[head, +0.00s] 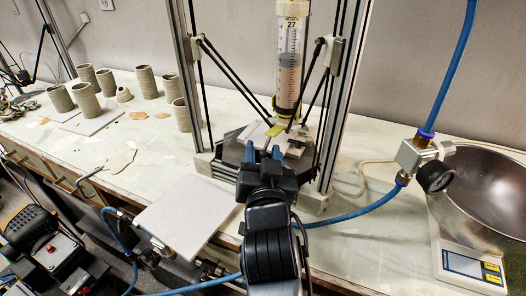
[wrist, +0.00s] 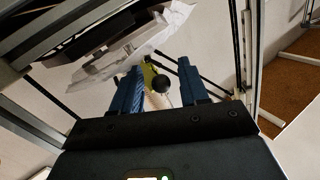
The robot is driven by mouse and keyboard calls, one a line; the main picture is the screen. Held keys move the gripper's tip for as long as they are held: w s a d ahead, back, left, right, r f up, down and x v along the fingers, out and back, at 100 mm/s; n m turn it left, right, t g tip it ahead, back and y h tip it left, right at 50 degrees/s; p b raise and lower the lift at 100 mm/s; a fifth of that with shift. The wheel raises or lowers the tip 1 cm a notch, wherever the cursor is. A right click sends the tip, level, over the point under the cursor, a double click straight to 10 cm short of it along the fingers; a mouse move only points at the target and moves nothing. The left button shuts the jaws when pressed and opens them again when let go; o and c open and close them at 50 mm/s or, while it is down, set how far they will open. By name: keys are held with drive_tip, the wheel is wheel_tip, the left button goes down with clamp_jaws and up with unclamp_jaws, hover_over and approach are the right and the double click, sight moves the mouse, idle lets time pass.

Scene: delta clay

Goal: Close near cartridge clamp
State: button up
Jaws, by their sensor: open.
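The clay cartridge (head: 291,55) is a clear upright tube with printed marks, held in the middle of the delta printer frame. In the wrist view my gripper (wrist: 165,92) is open, with a yellow-green part (wrist: 150,77) and a dark round knob (wrist: 163,84) showing between and beyond the fingers. I cannot tell whether they touch.
Metal posts (head: 185,75) and black rods of the printer stand close on both sides. A blue hose with a valve (head: 418,155) and a steel bowl (head: 485,195) on a scale are at right. Clay cylinders (head: 86,98) stand at left.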

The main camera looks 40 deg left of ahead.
clamp_jaws()
idle(0.4)
